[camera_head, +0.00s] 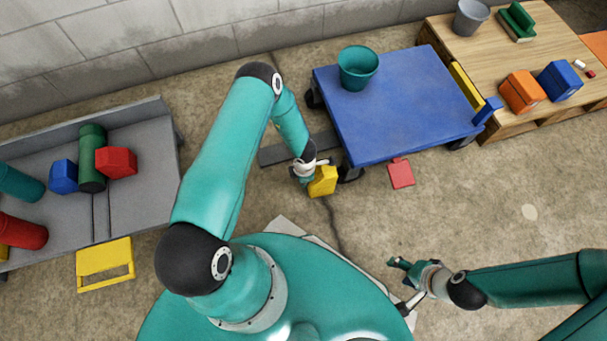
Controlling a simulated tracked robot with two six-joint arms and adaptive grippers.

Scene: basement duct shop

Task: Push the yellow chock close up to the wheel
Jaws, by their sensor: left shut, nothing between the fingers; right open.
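The yellow chock (324,182) lies on the concrete floor near the front left corner of the blue cart (400,110). A dark wheel (350,173) under that corner is just right of the chock; I cannot tell whether they touch. My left gripper (307,175) is shut and empty, down at the left side of the chock, at or very near it. Its fingertips are partly hidden. My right gripper (398,283) is open and empty, low over the floor at the front right, well away from the chock.
A green bucket (358,68) stands on the cart. A red block (400,173) lies on the floor by its front edge. A dark flat bar (290,150) lies behind my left gripper. A grey bench (140,195) stands left and a wooden table (455,50) right. Floor at right is clear.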

